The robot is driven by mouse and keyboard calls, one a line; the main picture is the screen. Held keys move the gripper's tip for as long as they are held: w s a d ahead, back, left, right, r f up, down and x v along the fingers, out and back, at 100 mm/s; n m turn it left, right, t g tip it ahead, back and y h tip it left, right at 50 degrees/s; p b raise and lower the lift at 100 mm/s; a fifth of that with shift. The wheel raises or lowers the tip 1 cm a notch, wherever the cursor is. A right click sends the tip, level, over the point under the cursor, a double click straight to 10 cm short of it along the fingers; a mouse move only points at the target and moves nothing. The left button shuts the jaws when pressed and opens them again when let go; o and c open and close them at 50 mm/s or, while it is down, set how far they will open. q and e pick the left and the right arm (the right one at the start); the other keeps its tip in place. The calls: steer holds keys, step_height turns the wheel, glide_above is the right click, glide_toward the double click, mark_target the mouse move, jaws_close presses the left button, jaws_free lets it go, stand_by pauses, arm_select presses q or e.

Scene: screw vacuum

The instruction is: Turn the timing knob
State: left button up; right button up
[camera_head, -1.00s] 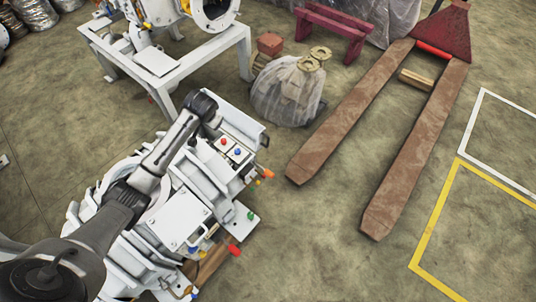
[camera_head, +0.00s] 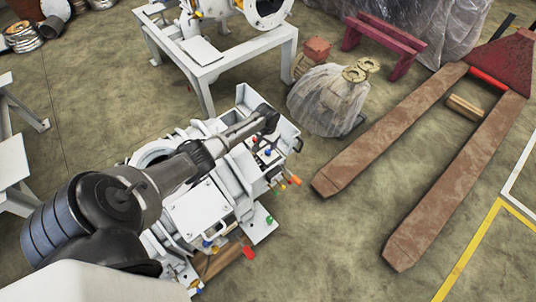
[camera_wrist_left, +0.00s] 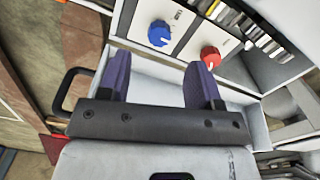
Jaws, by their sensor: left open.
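The white vacuum machine (camera_head: 205,207) stands on the floor, with a small control panel at its far right end. In the left wrist view, the panel carries a blue knob (camera_wrist_left: 160,33) and a red knob (camera_wrist_left: 210,57), each beside small print too blurred to read surely. The blue knob (camera_head: 267,152) and red knob (camera_head: 255,139) also show small in the head view. My left gripper (camera_wrist_left: 157,75) is open and empty, its two dark fingers apart just short of the knobs. In the head view, my left gripper (camera_head: 268,118) is over the panel, its fingers unclear. My right gripper is not in view.
A white frame table (camera_head: 240,50) stands behind the machine. A wrapped bundle (camera_head: 325,100) and a rusty pallet jack (camera_head: 395,140) are to the right.

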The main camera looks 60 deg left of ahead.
mark_target(267, 151)
arm_select(q)
step_height(267, 151, down, 7)
steer(key=b, duration=0.4)
steer(key=shift+f, duration=0.1)
steer(key=shift+c, duration=0.3)
steer(key=c, duration=0.9)
steer(key=shift+a+m+p, duration=0.1)
steer(key=shift+m+p, duration=0.55)
steer(key=shift+m, duration=0.55)
steer(key=shift+m+p, duration=0.3)
steer(key=shift+m, duration=1.5)
